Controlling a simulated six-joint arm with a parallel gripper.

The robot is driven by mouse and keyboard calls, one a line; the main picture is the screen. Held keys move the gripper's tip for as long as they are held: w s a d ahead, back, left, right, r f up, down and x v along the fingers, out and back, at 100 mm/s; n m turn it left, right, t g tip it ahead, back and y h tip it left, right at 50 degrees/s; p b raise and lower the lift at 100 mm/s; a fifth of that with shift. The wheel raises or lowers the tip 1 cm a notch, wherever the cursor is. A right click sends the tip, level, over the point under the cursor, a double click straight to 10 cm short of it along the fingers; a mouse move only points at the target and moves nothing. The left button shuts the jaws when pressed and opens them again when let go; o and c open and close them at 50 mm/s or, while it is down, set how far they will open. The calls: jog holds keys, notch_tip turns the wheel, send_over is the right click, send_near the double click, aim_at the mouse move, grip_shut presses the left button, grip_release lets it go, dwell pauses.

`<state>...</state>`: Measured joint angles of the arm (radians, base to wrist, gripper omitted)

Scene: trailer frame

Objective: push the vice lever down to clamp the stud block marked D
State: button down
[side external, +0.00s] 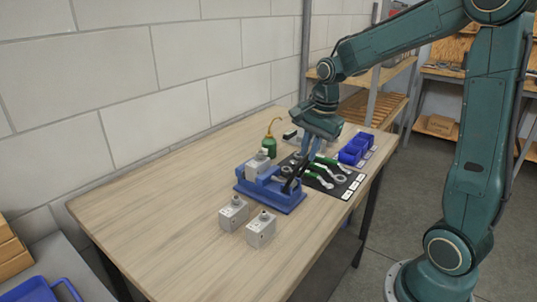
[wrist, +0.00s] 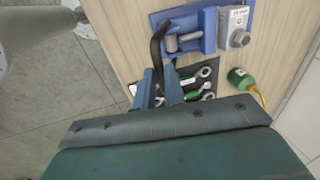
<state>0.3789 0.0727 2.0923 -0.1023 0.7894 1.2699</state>
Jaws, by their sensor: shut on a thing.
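The blue vice (side external: 270,193) stands on the wooden table; it also shows in the wrist view (wrist: 208,32). A grey stud block (side external: 260,164) sits at the vice's far end, and its round stud shows beside the blue jaw in the wrist view (wrist: 236,28). Its marking is too small to read. The black vice lever (wrist: 156,48) stands up from the vice's near end and curves toward my gripper. My gripper (wrist: 160,76) is shut on the lever's end, which lies between its blue fingers. In the side view my gripper (side external: 302,160) is above the vice's right end, pointing down.
Two more grey stud blocks (side external: 233,213) (side external: 261,229) stand in front of the vice. A black mat (side external: 326,190) with green-handled wrenches lies right of it. A green oil can (side external: 269,146) is behind, and blue bins (side external: 351,153) stand farther right. The table's left part is clear.

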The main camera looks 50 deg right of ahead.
jog(key=s+f, duration=0.2)
jog(key=s, duration=0.1)
jog(key=s+f, duration=0.1)
jog(key=s, duration=0.1)
jog(key=c, duration=1.5)
grip_release()
jog(key=shift+f, duration=0.1)
jog(key=shift+w, duration=0.1)
jog(key=s+r, duration=0.1)
jog(key=r, duration=0.8)
jog(key=s+r, duration=0.1)
jog(key=r, duration=0.3)
jog(key=shift+s+r, duration=0.35)
